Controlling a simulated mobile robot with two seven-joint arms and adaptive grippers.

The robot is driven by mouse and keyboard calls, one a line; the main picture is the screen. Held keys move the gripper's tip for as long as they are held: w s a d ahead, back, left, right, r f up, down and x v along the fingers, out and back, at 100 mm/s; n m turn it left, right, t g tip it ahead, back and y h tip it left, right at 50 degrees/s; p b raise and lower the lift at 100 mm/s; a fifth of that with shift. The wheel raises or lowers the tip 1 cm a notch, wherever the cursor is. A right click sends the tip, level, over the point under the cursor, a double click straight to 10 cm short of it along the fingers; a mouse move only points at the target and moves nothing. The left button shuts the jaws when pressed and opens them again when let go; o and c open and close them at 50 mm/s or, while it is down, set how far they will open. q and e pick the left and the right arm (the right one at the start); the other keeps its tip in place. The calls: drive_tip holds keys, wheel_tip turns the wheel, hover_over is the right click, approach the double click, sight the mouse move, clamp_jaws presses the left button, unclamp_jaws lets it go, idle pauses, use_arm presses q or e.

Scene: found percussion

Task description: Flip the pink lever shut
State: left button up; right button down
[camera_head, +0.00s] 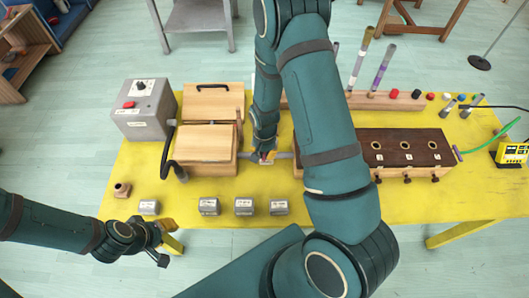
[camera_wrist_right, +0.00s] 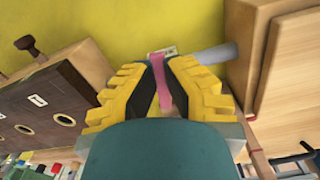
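The pink lever (camera_wrist_right: 163,88) shows in the right wrist view, between the two yellow fingers of my right gripper (camera_wrist_right: 161,72). The fingers sit close on both sides of it and appear shut on it. A grey pipe (camera_wrist_right: 212,54) runs beside the lever toward the wooden box. In the head view my right gripper (camera_head: 267,156) is low at the pipe, between the wooden box and the dark-topped box; the lever is mostly hidden there. My left gripper (camera_head: 163,244) is open and empty near the table's front left edge.
The yellow table (camera_head: 330,212) carries a wooden box (camera_head: 207,145) and a grey control box (camera_head: 146,108) at left. A dark-topped box (camera_head: 405,150) with round holes stands at right. Several small grey blocks (camera_head: 244,206) line the front. Upright sticks (camera_head: 383,67) stand behind.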

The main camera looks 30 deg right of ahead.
drive_tip(key=shift+s, duration=0.1)
drive_tip(key=shift+s+d+f+n+b, duration=0.1)
drive_tip(key=shift+d+f+n+b, duration=0.05)
drive_tip(key=shift+n+b, duration=0.3)
drive_tip(key=shift+s+d+n, duration=0.15)
drive_tip(key=shift+s+n, duration=0.05)
drive_tip(key=shift+n, duration=0.45)
drive_tip(key=c, duration=1)
unclamp_jaws()
drive_tip(key=shift+w, duration=0.1)
drive_tip(key=shift+r, duration=0.2)
